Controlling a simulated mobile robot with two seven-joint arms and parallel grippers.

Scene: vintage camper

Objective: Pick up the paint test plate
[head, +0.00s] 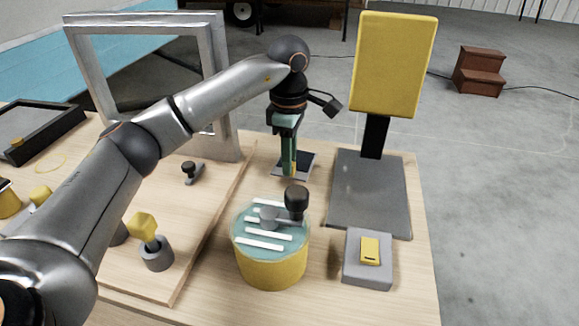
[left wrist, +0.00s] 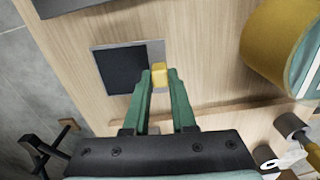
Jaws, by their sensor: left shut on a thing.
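The paint test plate looks like a thin dark square plate (head: 306,162) with a small yellow tab. In the head view it is behind the yellow drum, partly hidden by my left gripper (head: 289,173). In the left wrist view the dark plate (left wrist: 119,69) lies left of centre, and its yellow tab (left wrist: 160,77) is between the green fingertips of my left gripper (left wrist: 161,86). The gripper points down and is shut on the tab. The plate looks flat at or close to the wooden tabletop; I cannot tell whether it touches. My right gripper is not in view.
A yellow drum (head: 271,268) with white strips and a black knob on top stands in front. A yellow panel (head: 394,65) on a grey base (head: 369,205) stands right. A grey box (head: 367,272) has a yellow switch. A metal frame (head: 218,60) stands behind my arm.

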